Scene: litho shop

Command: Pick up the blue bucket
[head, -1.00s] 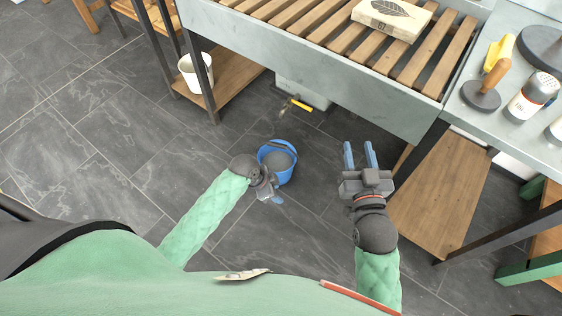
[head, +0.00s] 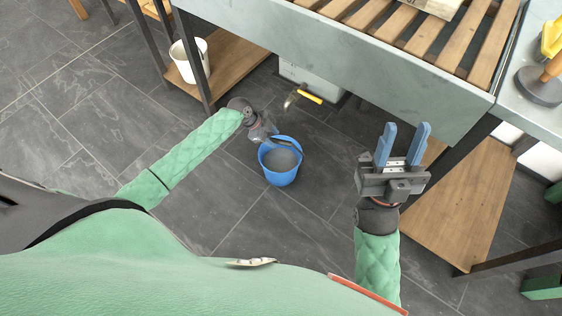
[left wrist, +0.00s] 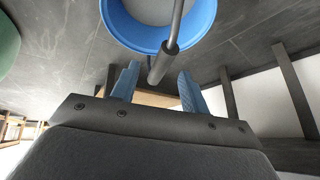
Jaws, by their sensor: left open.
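The blue bucket (head: 281,168) stands upright on the dark floor in the head view, with grey contents inside. My left gripper (head: 268,138) is at its far left rim, partly hidden behind its own wrist. In the left wrist view the bucket's blue rim (left wrist: 150,45) is at the top. A grey bar with a thicker grip, seemingly the bucket's handle (left wrist: 165,62), runs between the two blue fingers of the open left gripper (left wrist: 155,85). Contact cannot be told. My right gripper (head: 402,145) is open and empty, right of the bucket.
A grey sink-like table with wooden slats (head: 400,45) overhangs the floor behind the bucket. A tap with a yellow handle (head: 309,95) sticks out beyond the bucket. A white bucket (head: 188,60) stands on a low wooden shelf (head: 225,68) at left. The floor in front is clear.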

